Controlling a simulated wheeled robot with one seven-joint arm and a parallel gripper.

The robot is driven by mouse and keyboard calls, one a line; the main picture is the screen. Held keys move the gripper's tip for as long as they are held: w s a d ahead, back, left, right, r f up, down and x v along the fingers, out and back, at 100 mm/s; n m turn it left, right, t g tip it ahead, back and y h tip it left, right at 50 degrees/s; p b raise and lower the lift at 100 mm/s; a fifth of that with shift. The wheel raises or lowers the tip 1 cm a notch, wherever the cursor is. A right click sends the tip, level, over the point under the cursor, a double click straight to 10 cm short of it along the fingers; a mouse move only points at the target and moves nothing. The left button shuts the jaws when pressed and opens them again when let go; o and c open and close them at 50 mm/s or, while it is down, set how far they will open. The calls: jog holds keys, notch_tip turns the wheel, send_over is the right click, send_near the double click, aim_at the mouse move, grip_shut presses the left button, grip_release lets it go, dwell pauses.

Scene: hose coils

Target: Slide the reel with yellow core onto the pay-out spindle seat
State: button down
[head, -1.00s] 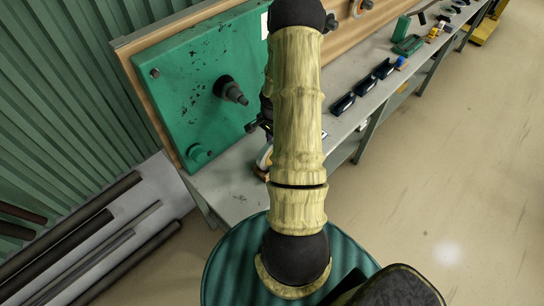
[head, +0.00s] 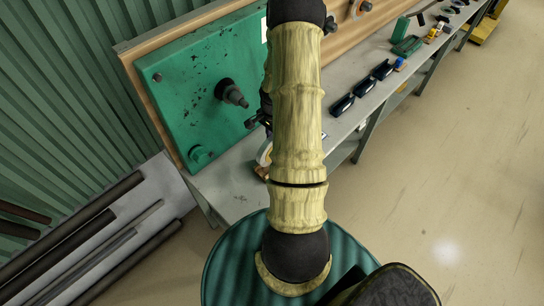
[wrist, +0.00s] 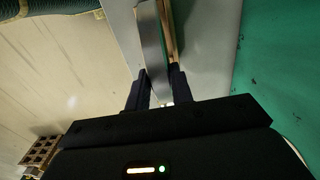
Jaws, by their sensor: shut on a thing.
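My gripper (wrist: 160,84) is shut on a reel (wrist: 151,42), seen edge-on between the two fingers in the wrist view, with a grey band and a tan-brown side. In the head view, the pale edge of the reel (head: 263,154) shows just left of my arm, low beside the green panel; my arm hides the rest. Its core colour cannot be made out. The dark spindle seat (head: 232,93) juts from the green panel (head: 190,65), up and left of the reel and apart from it. The panel also fills the right of the wrist view (wrist: 282,60).
A grey bench (head: 228,188) runs below the panel and away to the upper right, with dark blue holders (head: 343,104) and green items (head: 407,45) on it. Dark pipes (head: 75,235) lie at left. The floor at right is clear.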

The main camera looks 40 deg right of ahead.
jog(key=shift+r+p, duration=0.65)
jog(key=shift+r, duration=0.45)
jog(key=c, duration=2)
grip_release()
grip_shut()
jog(key=shift+w, duration=0.1)
